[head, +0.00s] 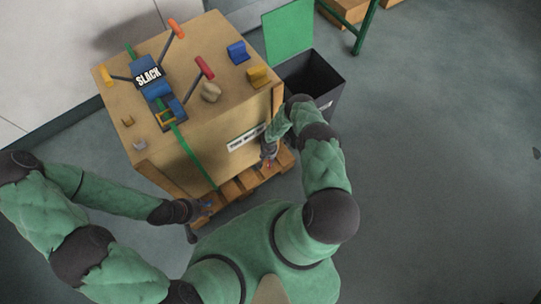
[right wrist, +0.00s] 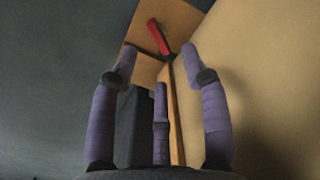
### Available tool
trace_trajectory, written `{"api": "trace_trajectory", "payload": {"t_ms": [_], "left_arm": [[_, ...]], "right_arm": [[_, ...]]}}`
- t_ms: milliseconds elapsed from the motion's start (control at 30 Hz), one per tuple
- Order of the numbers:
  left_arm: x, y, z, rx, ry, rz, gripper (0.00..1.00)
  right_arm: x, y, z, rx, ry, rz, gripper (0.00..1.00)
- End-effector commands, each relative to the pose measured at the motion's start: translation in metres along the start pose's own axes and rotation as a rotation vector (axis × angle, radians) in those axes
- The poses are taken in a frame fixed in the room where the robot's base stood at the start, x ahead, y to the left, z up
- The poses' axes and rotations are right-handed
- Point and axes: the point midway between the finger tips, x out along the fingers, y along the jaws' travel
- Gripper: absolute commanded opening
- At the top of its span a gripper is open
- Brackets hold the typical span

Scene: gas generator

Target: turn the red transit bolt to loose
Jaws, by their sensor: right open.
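A red handle (right wrist: 158,37), which looks like the red transit bolt, shows at the top of the right wrist view, on a wooden part beside the crate wall. My right gripper (right wrist: 160,85) has its fingers spread and empty, with the red handle beyond the fingertips and apart from them. In the head view my right gripper (head: 268,157) is low at the crate's near right side, with a small bit of red close to it. My left gripper (head: 203,212) is near the pallet's front left, its fingers apart and empty.
The large crate (head: 200,150) stands on a wooden pallet (head: 233,188). Its top carries a blue SLACK ratchet (head: 148,75), a green strap, a red-handled lever (head: 205,68) and coloured blocks. A dark bin (head: 325,75) stands right of it. The floor at right is clear.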

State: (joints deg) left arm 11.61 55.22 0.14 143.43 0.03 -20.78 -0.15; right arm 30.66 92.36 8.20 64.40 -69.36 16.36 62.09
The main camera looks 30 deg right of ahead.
Motion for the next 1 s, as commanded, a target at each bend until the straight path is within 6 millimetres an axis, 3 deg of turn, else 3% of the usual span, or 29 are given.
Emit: {"api": "trace_trajectory", "payload": {"t_ms": [267,1000], "left_arm": [[-0.001,0.000,0.000,0.000,0.000,0.000,0.40],[0.063,-0.022,-0.002,0.000,0.000,0.000,0.40]], "right_arm": [[0.012,0.013,-0.008,0.067,0.022,0.035,0.46],[0.105,0.016,-0.009,0.066,0.020,0.035,0.46]]}}
